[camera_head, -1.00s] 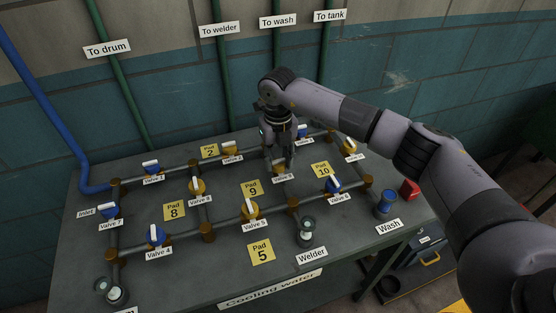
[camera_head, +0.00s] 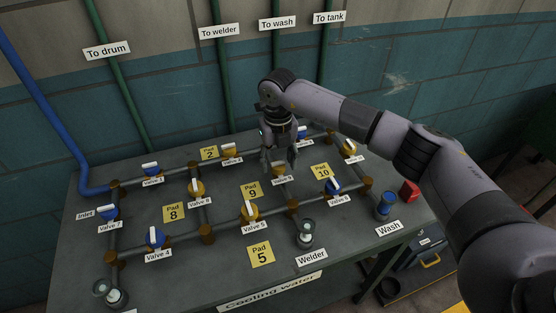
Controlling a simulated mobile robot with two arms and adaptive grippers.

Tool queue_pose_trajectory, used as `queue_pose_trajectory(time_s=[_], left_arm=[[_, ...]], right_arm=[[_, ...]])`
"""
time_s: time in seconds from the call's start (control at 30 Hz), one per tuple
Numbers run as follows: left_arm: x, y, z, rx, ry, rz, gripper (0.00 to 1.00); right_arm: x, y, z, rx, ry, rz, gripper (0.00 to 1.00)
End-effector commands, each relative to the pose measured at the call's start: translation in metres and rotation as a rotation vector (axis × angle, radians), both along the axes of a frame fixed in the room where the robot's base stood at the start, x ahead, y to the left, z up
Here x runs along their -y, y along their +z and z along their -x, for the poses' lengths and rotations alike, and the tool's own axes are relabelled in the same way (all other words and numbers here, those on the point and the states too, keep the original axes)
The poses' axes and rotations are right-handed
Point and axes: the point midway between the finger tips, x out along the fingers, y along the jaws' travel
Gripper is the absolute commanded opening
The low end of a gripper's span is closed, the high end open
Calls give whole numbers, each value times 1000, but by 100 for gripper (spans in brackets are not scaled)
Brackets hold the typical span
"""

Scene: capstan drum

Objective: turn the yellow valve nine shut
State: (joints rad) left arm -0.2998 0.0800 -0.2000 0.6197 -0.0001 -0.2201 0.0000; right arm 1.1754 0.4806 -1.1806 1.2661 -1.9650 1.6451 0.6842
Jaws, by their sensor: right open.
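The yellow valve 9 (camera_head: 278,171) sits on a pipe in the middle right of the panel, just behind its small white label. It is partly hidden by my right gripper, so I cannot tell how its handle points. My right gripper (camera_head: 279,168) points down over this valve with its two fingers apart, one on each side. I cannot tell whether a finger touches the handle. The yellow plate for pad 9 (camera_head: 251,190) lies to the left of the valve. My left gripper is not in view.
Blue and yellow valves with white handles stand around, among them valve 5 (camera_head: 249,211) and valve 6 (camera_head: 333,186). A sight glass (camera_head: 305,235) stands at the front. A red block (camera_head: 409,190) lies at the right edge. Green pipes rise along the wall.

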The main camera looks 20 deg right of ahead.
Motion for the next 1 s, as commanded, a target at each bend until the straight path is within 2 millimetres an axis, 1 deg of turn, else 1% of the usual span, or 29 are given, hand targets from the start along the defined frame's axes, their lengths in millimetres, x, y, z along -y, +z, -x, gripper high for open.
queue_pose_trajectory(time_s=[0.27,0.37,0.47,0.7,0.8,0.9,1.0], left_arm=[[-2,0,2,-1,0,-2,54],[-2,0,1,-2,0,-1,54],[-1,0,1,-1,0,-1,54],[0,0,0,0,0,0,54],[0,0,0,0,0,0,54],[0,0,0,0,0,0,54],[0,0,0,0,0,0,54]], right_arm=[[-1,0,0,-1,2,0,54],[-1,7,0,1,2,-1,54],[-1,22,-1,3,2,0,54],[0,74,-1,4,2,-1,54],[0,92,-1,2,1,-1,54],[0,106,0,2,1,0,54],[0,115,0,0,1,0,54]])
